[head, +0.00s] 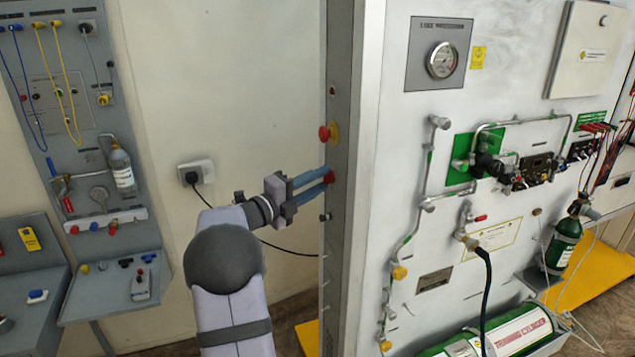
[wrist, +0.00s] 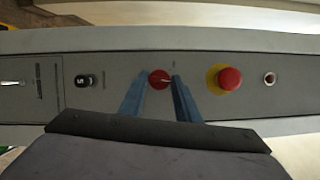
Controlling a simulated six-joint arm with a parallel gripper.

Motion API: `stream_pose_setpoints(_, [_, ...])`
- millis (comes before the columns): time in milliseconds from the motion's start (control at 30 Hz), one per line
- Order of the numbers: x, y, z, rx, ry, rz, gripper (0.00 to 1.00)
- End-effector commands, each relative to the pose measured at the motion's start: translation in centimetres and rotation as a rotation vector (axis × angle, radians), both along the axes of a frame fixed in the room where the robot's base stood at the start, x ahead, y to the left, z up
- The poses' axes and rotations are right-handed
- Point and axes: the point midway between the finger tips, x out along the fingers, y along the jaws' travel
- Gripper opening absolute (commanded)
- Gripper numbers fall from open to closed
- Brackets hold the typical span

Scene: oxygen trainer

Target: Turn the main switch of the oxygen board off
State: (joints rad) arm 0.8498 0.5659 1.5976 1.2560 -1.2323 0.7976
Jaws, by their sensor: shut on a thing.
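The main switch looks to be the small red knob (wrist: 159,77) on the narrow grey side panel of the oxygen board (head: 349,100). A pale mark runs across its face; its exact angle is too small to read. In the wrist view the knob sits between the two blue fingers of my gripper (wrist: 160,84), one on each side. In the head view my gripper (head: 326,180) reaches the board's edge from the left, its fingertips at the red knob (head: 330,174). My gripper is shut on the knob, which is partly hidden by the fingers.
A red mushroom button on a yellow collar (wrist: 229,79) is close beside the knob; the head view shows it just above my gripper (head: 324,133). A black selector (wrist: 85,81) and a small red-centred fitting (wrist: 269,78) share the panel. A wall socket (head: 196,173) is behind my arm.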

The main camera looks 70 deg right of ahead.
Motion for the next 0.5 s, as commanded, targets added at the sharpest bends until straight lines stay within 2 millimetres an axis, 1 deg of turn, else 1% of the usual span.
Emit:
stream_pose_setpoints(33, [-0.04,0.03,0.43,0.035,0.031,-0.001,0.07])
stream_pose_setpoints(500, [0.02,-0.03,1.28,0.352,0.349,-0.002,0.07])
